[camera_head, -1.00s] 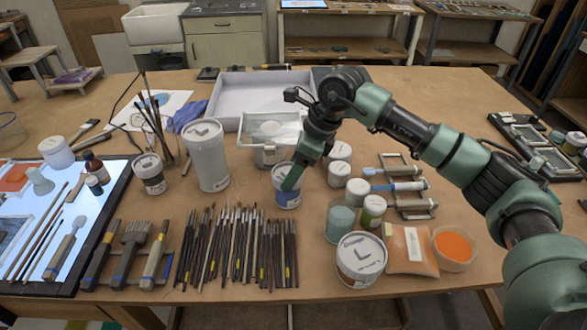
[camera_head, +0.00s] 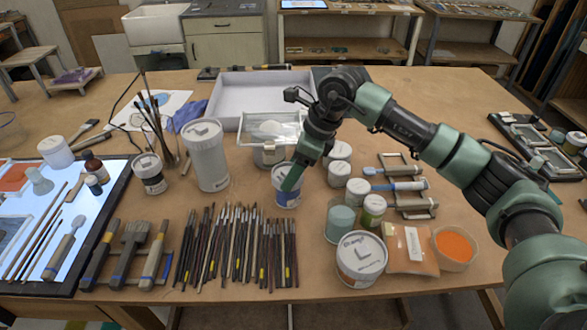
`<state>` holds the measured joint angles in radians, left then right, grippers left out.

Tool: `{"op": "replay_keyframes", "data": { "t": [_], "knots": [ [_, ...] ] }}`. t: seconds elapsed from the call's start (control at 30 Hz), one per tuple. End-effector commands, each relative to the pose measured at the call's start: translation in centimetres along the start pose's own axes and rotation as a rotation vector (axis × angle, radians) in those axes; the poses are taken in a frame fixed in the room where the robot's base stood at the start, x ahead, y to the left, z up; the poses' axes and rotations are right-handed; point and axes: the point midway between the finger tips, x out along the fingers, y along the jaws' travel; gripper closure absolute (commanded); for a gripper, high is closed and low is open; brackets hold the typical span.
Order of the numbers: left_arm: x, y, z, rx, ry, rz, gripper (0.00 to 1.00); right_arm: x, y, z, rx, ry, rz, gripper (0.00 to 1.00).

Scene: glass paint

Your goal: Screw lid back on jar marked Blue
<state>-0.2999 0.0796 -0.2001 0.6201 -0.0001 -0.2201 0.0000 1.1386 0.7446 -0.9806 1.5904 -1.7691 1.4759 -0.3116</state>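A small white jar with a blue label (camera_head: 287,199) stands upright near the middle of the table. Its lettering is too small to read. A pale lid or top (camera_head: 279,171) shows at its upper end, partly covered by my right gripper. My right gripper (camera_head: 292,177) comes down from above and behind, with one green finger in front of the jar's top. The other finger is hidden, so its grip on the lid is unclear. My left gripper is not in view.
A tall white canister (camera_head: 207,158) and a dark-labelled jar (camera_head: 151,176) stand to the left. Several jars, including a large one (camera_head: 361,263), crowd the right. Paintbrushes (camera_head: 238,246) lie in front. A clear-lidded container (camera_head: 270,153) and white tray (camera_head: 258,88) are behind.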

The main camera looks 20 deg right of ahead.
Motion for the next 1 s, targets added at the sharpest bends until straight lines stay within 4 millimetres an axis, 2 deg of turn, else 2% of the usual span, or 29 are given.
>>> {"op": "replay_keyframes", "data": {
  "t": [0.27, 0.6, 0.7, 1.0],
  "knots": [
    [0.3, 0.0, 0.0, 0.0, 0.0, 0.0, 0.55, 0.2, 0.1, -0.1, 0.018, 0.002, -0.007, 0.76],
    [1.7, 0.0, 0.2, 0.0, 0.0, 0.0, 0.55, 0.5, 0.6, -0.1, 0.352, 0.004, -0.147, 0.76],
    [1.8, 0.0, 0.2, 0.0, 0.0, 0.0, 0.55, 0.5, 0.7, -0.1, 0.404, 0.004, -0.167, 0.76],
    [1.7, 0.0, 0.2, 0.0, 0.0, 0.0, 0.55, 0.5, 0.7, -0.1, 0.418, 0.006, -0.17, 0.76]
  ]
}}
